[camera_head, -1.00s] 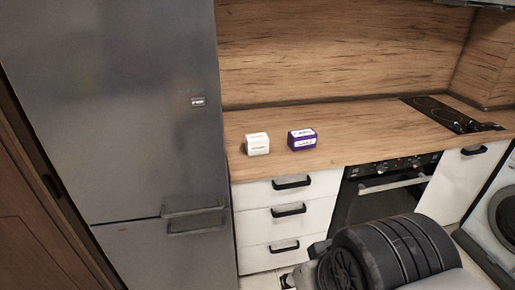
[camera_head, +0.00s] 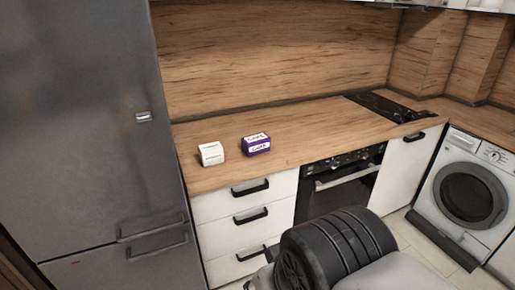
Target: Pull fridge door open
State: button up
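The grey metal fridge (camera_head: 85,120) stands at the left in the head view. Its tall upper door looks shut, with a seam above the lower door (camera_head: 110,268). Two horizontal bar handles sit one above the other by the seam, near the fridge's right edge: the upper handle (camera_head: 150,228) and the lower handle (camera_head: 157,250). My arm shows at the bottom centre, in front of the drawers and apart from the fridge handles. My gripper's fingers are not visible in this view.
A wooden counter (camera_head: 300,128) runs right of the fridge, holding a white box (camera_head: 211,154), a purple box (camera_head: 256,144) and a black hob (camera_head: 390,106). Below are white drawers (camera_head: 228,206), an oven (camera_head: 338,185) and a cabinet. A washing machine (camera_head: 465,195) stands at the right.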

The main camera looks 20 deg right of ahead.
aim_at(79, 171)
jog(key=i+j, duration=0.4)
jog(key=j, duration=0.15)
jog(key=i+j, duration=0.4)
jog(key=j, duration=0.15)
